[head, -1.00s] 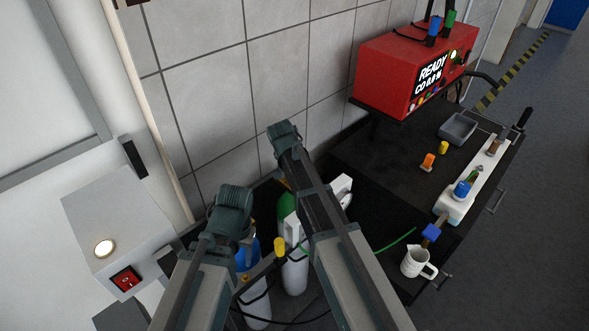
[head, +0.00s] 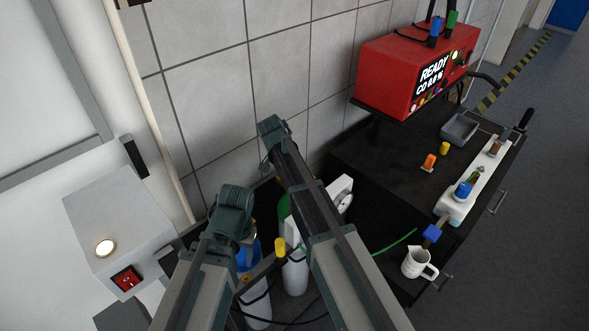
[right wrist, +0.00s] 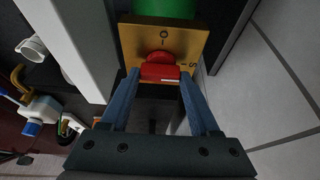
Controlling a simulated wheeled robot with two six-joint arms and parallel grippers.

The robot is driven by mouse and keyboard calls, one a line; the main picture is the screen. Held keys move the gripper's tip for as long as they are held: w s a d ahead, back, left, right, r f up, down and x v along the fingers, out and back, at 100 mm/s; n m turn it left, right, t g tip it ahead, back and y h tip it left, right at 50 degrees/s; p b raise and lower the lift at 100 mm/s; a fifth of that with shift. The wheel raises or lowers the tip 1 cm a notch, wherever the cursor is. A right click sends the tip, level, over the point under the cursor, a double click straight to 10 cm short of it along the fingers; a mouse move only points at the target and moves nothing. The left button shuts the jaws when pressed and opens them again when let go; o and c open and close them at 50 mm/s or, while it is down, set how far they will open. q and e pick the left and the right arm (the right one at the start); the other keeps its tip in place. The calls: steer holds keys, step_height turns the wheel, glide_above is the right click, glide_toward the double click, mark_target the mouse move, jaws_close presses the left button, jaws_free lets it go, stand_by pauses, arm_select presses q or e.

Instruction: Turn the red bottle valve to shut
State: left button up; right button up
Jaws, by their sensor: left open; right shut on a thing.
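The red bottle valve (right wrist: 160,71) shows in the right wrist view, in front of a yellow plate (right wrist: 137,37) marked "O" at the top and "S" at the right. A pale mark is on the valve's lower right edge. My right gripper (right wrist: 160,84) is shut on the valve, a blue finger at each side. The green bottle top (right wrist: 165,8) is beyond the plate. In the head view the green bottle (head: 284,206) is partly behind my right arm, which hides that gripper and the valve. My left gripper (head: 237,211) is open beside the bottles; its fingertips are unclear.
A blue-shouldered bottle (head: 257,305) stands beside the green one. A tiled wall (head: 205,75) is close behind.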

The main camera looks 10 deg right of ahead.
steer(key=o, duration=1.4)
steer(key=shift+c, duration=0.2)
steer(key=shift+r, duration=0.15)
steer(key=p+v, duration=1.2)
steer(key=v, duration=0.1)
steer(key=shift+a+r+p, duration=0.15)
steer(key=shift+r+p, duration=0.1)
steer(key=shift+p, duration=0.1)
